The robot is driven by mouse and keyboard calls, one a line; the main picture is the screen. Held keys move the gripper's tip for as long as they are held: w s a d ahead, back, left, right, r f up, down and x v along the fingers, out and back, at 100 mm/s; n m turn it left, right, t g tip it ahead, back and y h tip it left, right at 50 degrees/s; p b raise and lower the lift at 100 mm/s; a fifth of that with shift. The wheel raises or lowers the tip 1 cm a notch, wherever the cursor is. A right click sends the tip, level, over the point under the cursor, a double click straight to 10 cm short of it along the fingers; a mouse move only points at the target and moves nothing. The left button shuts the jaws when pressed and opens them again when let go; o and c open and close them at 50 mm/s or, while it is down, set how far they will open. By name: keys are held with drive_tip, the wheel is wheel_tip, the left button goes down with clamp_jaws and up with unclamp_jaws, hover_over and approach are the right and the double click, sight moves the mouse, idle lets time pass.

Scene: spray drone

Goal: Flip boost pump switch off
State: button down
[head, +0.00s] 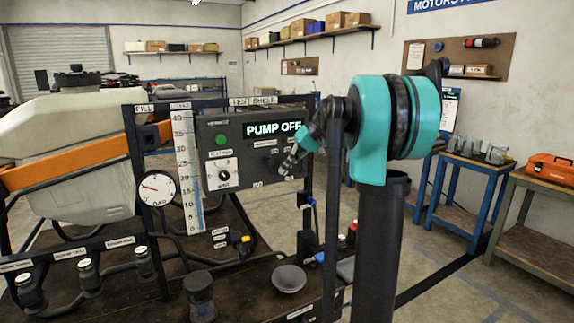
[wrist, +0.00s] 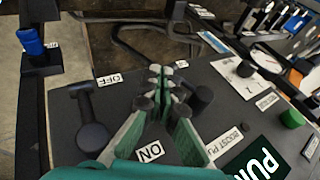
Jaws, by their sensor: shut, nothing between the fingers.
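The dark control panel (head: 218,150) stands on the test shelf, and its display (head: 273,129) reads PUMP OFF. My gripper (head: 290,165) is at the panel's right part, below the display. In the wrist view my gripper (wrist: 165,72) is shut and empty, its tips close over the panel face. An OFF label (wrist: 110,80) and an ON label (wrist: 150,151) lie beside the fingers, with a partly covered BOOST PU... label (wrist: 224,144) nearby. A dark lever-like piece (wrist: 80,98) sits left of the fingers. My fingers may hide part of the boost pump switch; its exact position is unclear.
A green button (head: 221,140) and a white-plated selector (head: 224,173) are on the panel's left side. A pressure gauge (head: 157,188) and a bowl (head: 289,279) are nearby.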

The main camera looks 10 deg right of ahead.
drive_tip(key=shift+s+a+f, duration=0.1)
drive_tip(key=shift+a+f, duration=0.3)
drive_tip(key=shift+f, duration=0.2)
drive_tip(key=shift+a+f, duration=0.1)
idle(0.5)
